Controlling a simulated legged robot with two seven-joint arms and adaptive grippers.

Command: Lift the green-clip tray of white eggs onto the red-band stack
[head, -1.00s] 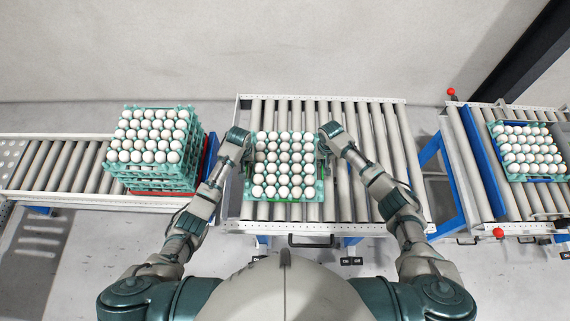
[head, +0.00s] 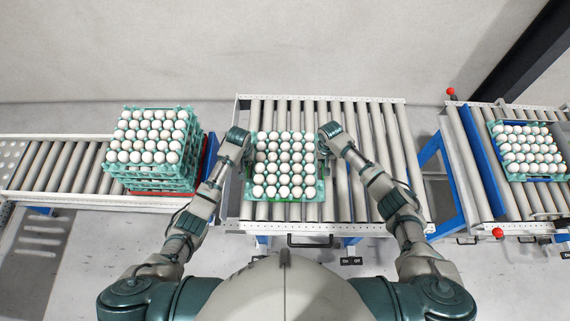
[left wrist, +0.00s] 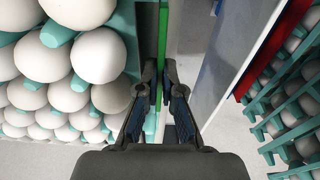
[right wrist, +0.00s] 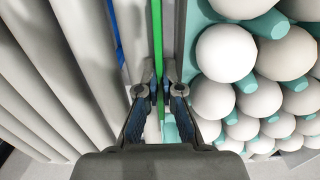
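The green-clip tray (head: 322,194) is teal, full of white eggs, and rests flat on the middle roller conveyor. My left gripper (head: 242,150) is at its left side, with its fingers close on both sides of the tray edge by a green clip (left wrist: 164,35). My right gripper (head: 326,146) is at the right side in the same way, by a green clip (right wrist: 158,60). Both look shut on the edge, though the contact is partly hidden. The red-band stack (head: 150,181) of teal egg trays stands on the left conveyor, its red base (head: 170,193) showing at the bottom.
The left conveyor (head: 60,170) is bare left of the stack. The middle conveyor (head: 362,205) has clear rollers right of the tray. Another egg tray (head: 516,179) with blue edging sits on the right conveyor. A floor gap separates the middle and right conveyors.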

